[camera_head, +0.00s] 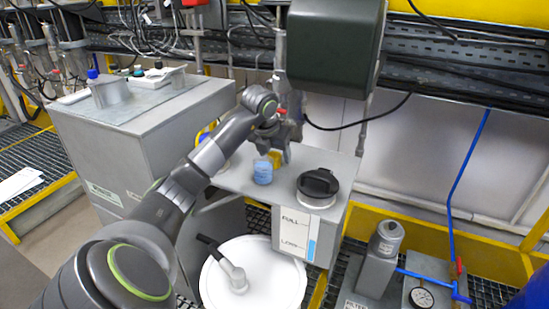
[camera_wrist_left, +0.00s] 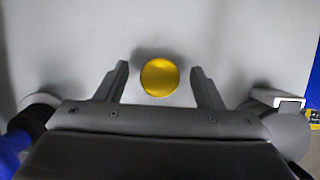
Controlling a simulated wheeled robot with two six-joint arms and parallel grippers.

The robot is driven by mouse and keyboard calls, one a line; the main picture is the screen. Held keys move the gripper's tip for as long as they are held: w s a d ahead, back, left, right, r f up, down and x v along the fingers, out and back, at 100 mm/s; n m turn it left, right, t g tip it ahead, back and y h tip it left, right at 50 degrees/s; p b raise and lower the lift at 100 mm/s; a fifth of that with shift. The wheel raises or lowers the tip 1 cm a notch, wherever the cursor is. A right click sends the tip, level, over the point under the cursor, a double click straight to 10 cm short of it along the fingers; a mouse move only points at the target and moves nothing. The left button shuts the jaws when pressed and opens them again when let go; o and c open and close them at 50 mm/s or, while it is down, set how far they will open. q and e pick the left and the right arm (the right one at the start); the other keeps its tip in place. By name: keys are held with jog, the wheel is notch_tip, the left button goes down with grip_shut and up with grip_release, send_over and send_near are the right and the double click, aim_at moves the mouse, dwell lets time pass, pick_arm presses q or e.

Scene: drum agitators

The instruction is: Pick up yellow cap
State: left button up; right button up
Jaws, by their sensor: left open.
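The yellow cap (camera_head: 276,158) stands on the grey tabletop, behind and a little right of a light-blue container, and is partly hidden by my left gripper (camera_head: 277,138). In the left wrist view the cap (camera_wrist_left: 158,77) shows as a yellow disc between the two fingertips of my left gripper (camera_wrist_left: 158,70). The fingers are open, with a gap on each side of the cap. I cannot tell how high the fingertips are above the tabletop. My right gripper is not in view.
The light-blue container (camera_head: 263,173) stands close in front of the cap. A black lid (camera_head: 318,183) is to the right. A dark green housing (camera_head: 333,45) hangs above. A white drum (camera_head: 253,275) is below. A blue pipe (camera_head: 466,165) rises at the right.

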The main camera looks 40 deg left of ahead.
aim_at(274, 154)
pick_arm(q)
jog(key=shift+w+f, duration=0.2)
jog(key=shift+f, duration=0.25)
jog(key=c, duration=1)
jog(key=shift+c, duration=0.3)
jog(key=shift+r, duration=0.2)
jog(key=shift+r, duration=0.55)
notch_tip(274, 154, up, 2)
jog(key=shift+a+r, duration=0.15)
jog(key=shift+r, duration=0.05)
jog(key=w+a, duration=0.1)
jog(key=a, duration=0.5)
jog(key=a+b, duration=0.1)
jog(key=a, duration=0.4)
jog(key=w+a, duration=0.1)
jog(key=a, duration=0.5)
jog(key=shift+w+a+f, duration=0.15)
jog(key=shift+w+a, duration=0.15)
jog(key=shift+w, duration=0.05)
